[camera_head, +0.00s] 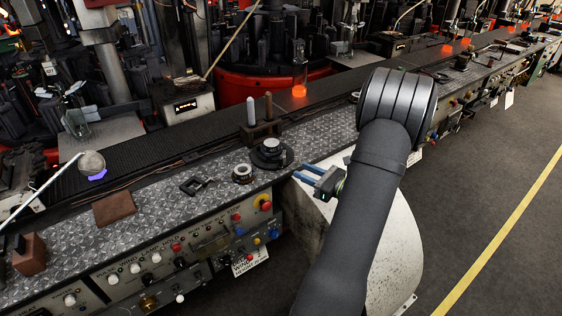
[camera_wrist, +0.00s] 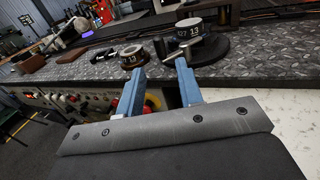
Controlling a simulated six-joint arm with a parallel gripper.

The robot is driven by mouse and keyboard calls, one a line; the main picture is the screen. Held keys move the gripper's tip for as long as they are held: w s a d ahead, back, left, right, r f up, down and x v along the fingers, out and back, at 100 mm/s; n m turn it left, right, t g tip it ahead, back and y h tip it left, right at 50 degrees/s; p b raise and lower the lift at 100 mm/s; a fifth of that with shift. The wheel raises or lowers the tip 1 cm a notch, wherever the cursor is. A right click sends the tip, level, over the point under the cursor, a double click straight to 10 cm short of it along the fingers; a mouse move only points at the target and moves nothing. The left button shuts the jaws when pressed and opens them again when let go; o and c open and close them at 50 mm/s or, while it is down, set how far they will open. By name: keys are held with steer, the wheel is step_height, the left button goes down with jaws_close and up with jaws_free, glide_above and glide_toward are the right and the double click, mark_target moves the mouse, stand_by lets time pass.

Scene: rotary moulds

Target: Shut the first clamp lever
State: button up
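My gripper (camera_head: 316,179) has two blue fingers, which are apart with nothing between them. It is at the front edge of the metal bench, to the right of and below a black round mould (camera_head: 271,152) with a pale numbered ring. A smaller numbered mould (camera_head: 242,173) sits to its left. In the wrist view the fingers (camera_wrist: 160,85) point towards both moulds. The larger one (camera_wrist: 190,36) stands on a wide black base, and a small grey lever (camera_wrist: 198,48) seems to stick out at its front. I cannot tell whether that lever is open or shut.
A black square frame (camera_head: 196,186) and a brown block (camera_head: 114,208) lie on the bench (camera_head: 150,220). A wooden stand (camera_head: 260,132) with two upright rods is behind the larger mould. Buttons and knobs (camera_head: 237,228) line the bench front. A glowing orange glass (camera_head: 299,80) is further back.

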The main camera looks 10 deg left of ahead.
mark_target(281, 166)
steer(key=x, duration=0.9)
steer(key=shift+w+a, duration=0.15)
steer(key=shift+a, duration=0.05)
steer(key=shift+c, duration=0.2)
jaws_close()
